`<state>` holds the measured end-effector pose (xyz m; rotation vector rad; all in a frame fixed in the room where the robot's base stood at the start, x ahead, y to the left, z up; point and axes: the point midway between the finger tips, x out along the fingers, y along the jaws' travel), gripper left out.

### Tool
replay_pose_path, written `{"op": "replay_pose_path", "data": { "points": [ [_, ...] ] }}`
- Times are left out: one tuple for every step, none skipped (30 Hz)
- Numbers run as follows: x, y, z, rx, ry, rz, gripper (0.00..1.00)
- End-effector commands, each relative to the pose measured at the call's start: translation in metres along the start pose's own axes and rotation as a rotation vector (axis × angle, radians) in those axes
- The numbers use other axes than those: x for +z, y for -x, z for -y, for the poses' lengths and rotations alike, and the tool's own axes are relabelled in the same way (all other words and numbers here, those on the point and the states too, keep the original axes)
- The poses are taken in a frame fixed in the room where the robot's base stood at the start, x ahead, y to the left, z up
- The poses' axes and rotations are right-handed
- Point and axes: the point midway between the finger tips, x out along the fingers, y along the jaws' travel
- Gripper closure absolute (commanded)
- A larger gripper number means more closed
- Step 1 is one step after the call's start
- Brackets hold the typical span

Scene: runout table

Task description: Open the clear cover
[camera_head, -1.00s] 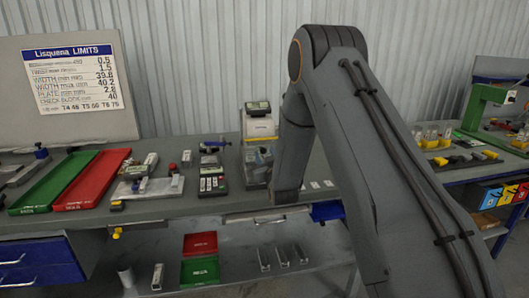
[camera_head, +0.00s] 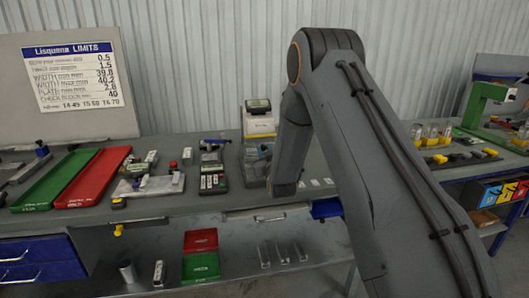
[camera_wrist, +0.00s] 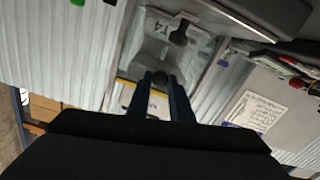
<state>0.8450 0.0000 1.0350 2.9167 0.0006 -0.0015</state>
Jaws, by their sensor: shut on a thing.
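The clear cover (camera_head: 254,165) is a see-through box-like piece in front of the printer-like unit (camera_head: 258,121) on the bench. In the wrist view the clear cover (camera_wrist: 150,48) fills the upper middle, with a "T4" marking and a dark part showing through or on it. My gripper (camera_wrist: 161,80) has its two dark fingers closed around a small dark knob (camera_wrist: 160,77) at the cover's edge. In the head view my arm hides the gripper and part of the cover. How far the cover is tilted I cannot tell.
A handheld device (camera_head: 213,179) stands left of the cover. A red tray (camera_head: 94,178) and a green tray (camera_head: 54,180) lie further left. A limits sign (camera_head: 77,76) hangs behind. A green press (camera_head: 487,105) stands on the right table.

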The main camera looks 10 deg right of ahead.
Motion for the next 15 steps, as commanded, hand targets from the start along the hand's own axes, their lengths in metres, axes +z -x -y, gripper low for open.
{"op": "replay_pose_path", "data": {
  "points": [
    [-0.010, -0.001, -0.003, 0.001, 0.000, -0.004, 1.00],
    [-0.016, -0.001, -0.004, 0.002, 0.000, -0.005, 1.00],
    [-0.026, -0.001, -0.006, 0.002, 0.000, -0.005, 1.00],
    [-0.035, -0.001, -0.008, 0.002, 0.000, -0.006, 1.00],
    [-0.043, -0.001, -0.010, 0.002, 0.000, -0.007, 1.00],
    [-0.056, -0.001, -0.013, 0.002, 0.000, -0.007, 1.00],
    [-0.064, 0.000, -0.015, 0.002, 0.000, -0.007, 1.00],
    [-0.072, 0.000, -0.017, 0.002, 0.000, -0.007, 1.00],
    [-0.082, 0.000, -0.019, 0.002, 0.000, -0.007, 1.00],
    [-0.089, 0.000, -0.021, 0.002, 0.000, -0.007, 1.00],
    [-0.095, 0.000, -0.022, 0.002, 0.000, -0.005, 1.00],
    [-0.103, 0.000, -0.024, 0.002, 0.000, -0.006, 1.00],
    [-0.108, 0.000, -0.025, 0.002, 0.000, -0.005, 1.00],
    [-0.111, 0.000, -0.026, 0.002, 0.000, -0.004, 1.00],
    [-0.116, 0.000, -0.027, 0.001, 0.000, -0.004, 1.00]
  ]
}}
